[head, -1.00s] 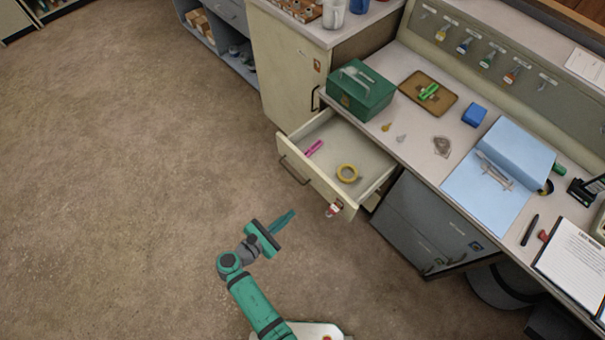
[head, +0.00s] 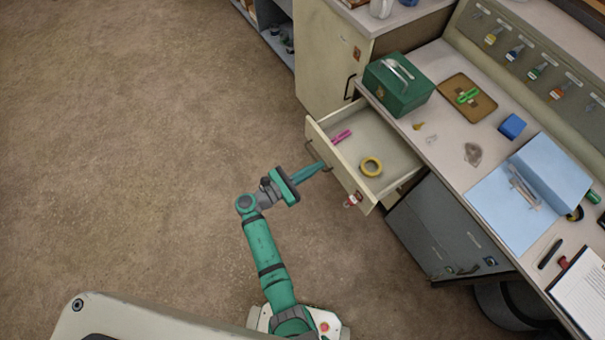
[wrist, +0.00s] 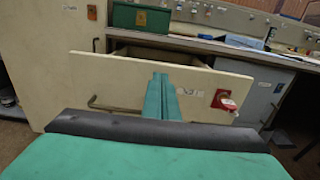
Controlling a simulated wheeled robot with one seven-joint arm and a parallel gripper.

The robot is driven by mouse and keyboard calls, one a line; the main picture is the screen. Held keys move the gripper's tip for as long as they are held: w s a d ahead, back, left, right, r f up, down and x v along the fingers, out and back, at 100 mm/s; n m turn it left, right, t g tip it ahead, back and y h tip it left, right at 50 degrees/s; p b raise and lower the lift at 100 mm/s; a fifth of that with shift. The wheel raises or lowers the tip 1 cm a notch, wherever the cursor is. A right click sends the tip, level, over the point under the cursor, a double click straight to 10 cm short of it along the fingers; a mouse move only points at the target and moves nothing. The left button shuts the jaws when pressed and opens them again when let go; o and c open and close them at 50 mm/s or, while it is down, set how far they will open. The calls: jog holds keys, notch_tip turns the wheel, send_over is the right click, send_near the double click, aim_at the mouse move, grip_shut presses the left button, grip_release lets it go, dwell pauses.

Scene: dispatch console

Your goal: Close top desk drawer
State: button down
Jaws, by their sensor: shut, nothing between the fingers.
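The top desk drawer (head: 362,153) is pulled out from under the desktop. I cannot tell whether the tips touch the panel.
A grey cabinet (head: 440,235) stands right of the drawer. The floor on the left is clear.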

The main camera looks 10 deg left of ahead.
aim_at(335, 156)
jog(key=shift+x, duration=2.35)
